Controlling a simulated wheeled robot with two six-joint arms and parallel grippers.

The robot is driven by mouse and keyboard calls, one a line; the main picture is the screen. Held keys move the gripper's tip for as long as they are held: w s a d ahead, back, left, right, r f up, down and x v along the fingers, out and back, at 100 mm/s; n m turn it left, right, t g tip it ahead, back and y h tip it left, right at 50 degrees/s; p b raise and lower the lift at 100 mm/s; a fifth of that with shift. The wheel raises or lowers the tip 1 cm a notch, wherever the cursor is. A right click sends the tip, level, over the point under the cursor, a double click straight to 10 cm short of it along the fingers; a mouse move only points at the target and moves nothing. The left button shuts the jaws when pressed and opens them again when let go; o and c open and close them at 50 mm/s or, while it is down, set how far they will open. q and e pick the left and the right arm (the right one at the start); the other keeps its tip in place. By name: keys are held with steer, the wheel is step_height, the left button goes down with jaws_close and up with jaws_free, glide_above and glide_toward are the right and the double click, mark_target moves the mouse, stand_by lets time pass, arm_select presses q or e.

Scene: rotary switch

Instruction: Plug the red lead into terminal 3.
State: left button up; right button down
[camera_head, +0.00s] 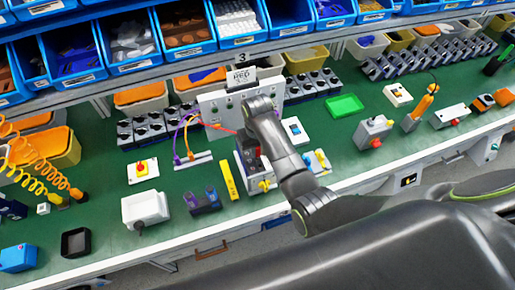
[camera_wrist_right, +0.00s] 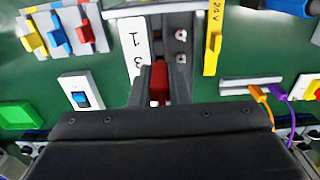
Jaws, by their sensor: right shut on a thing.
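My right gripper (camera_wrist_right: 159,84) is shut on the red plug of the red lead (camera_wrist_right: 159,78), at the near end of the dark terminal block (camera_wrist_right: 181,48). The block carries a white label strip (camera_wrist_right: 137,46) with a 1 and a 3, and screw heads along its side. The plug is level with the 3; I cannot tell whether it is seated, as the fingers and gripper body hide its tip. In the head view the red wire (camera_head: 222,128) runs from the white box (camera_head: 222,106) towards my right gripper (camera_head: 250,150), which partly covers the block. My left gripper is out of view.
A yellow 24V piece (camera_wrist_right: 213,40) stands right beside the block in the wrist view. Orange and purple leads (camera_head: 183,140) stand on a rail to its left in the head view.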

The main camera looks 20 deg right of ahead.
steer(key=shift+f+b, duration=0.45)
steer(key=shift+f, duration=0.6)
steer(key=c, duration=1.3)
jaws_free()
steer(key=shift+r, duration=0.1)
